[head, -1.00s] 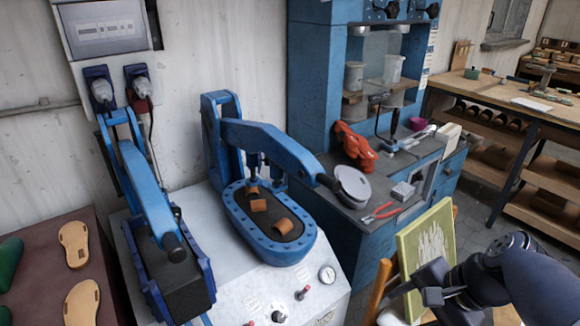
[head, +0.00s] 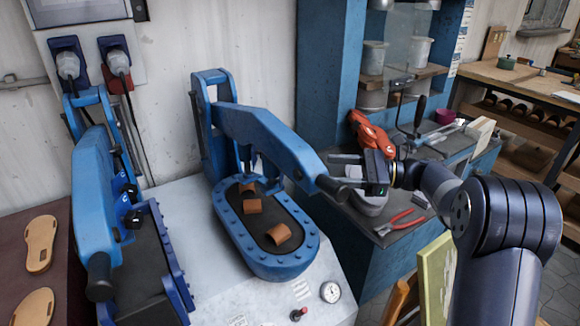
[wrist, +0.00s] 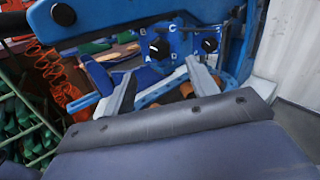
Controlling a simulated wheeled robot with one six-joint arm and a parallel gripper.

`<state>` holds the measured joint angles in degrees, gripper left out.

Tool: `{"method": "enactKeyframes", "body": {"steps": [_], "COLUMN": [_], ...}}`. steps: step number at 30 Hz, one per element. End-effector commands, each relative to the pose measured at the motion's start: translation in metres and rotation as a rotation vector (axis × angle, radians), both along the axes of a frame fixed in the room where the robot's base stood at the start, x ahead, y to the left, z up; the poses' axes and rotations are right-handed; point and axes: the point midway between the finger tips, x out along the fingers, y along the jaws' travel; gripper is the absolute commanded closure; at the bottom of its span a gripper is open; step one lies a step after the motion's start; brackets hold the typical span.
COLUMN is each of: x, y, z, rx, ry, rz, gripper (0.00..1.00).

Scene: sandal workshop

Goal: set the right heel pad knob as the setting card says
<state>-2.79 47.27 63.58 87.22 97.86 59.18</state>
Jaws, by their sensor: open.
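In the wrist view, two black knobs sit on blue faces with white letters around them. The left knob (wrist: 159,50) has B, A and D near it; the right knob (wrist: 210,44) has a light pointer mark, its setting too small to read. In the head view, two small dark knobs, upper (head: 130,190) and lower (head: 132,218), show on the side of the left blue press. My gripper (head: 338,170) is open and empty, fingers pointing left, beside the right press's handle end. Its fingers (wrist: 160,74) also show in the wrist view, apart from the knobs. I cannot pick out the setting card.
The right blue press (head: 265,265) has brown leather pieces on its oval bed. The long lever (head: 260,130) spans above it. Red pliers (head: 400,222) lie on the blue cabinet. Sole shapes (head: 40,243) lie at left. A gauge (head: 330,292) sits on the white bench.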

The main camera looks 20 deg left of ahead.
Motion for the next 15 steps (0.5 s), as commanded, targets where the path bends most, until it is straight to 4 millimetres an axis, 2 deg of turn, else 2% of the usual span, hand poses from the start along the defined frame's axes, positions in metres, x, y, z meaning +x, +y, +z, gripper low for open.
{"method": "enactKeyframes", "body": {"steps": [15], "x": [-0.018], "y": [0.085], "z": [0.0], "rx": [-0.003], "ry": [-0.002], "rz": [0.002], "gripper": [0.45]}}
